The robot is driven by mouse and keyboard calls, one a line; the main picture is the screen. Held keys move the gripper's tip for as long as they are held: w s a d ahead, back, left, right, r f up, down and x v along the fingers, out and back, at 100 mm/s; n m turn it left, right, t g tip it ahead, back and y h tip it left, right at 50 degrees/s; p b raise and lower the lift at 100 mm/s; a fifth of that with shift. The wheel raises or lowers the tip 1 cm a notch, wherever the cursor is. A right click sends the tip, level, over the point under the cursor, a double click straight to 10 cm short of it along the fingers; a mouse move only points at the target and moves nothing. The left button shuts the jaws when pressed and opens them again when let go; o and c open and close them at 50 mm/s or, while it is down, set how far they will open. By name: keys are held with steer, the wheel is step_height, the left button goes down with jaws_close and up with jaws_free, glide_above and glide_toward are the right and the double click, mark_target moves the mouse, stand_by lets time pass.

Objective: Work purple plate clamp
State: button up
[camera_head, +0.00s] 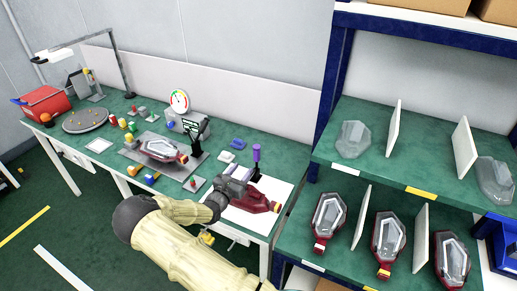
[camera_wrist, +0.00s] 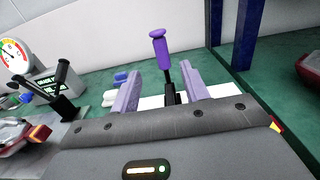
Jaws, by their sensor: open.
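The plate clamp has an upright purple handle (camera_head: 256,153) that stands near the back of the white plate (camera_head: 286,193) on the bench. In the wrist view the purple handle (camera_wrist: 160,48) rises from a dark stem, lined up between my two fingers and leaning slightly left. My gripper (camera_head: 248,175) is open over the white plate, just left of the clamp; its fingers also show in the wrist view (camera_wrist: 163,85). I cannot tell whether a finger touches the clamp. A dark red lamp housing (camera_head: 258,202) lies on the plate, partly behind my gripper. The clamp's base is mostly hidden.
A black-handled fixture (camera_head: 196,146) with a lamp stands to the left, near a round gauge (camera_head: 179,100). A blue-framed shelf (camera_head: 333,100) with lamps and clear covers rises close on the right. Small parts lie along the bench's left half.

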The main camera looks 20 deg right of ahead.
mark_target(258, 148)
steer(key=p+x, duration=0.2)
steer(key=x, duration=1.2)
steer(key=shift+w+d, duration=0.2)
jaws_close()
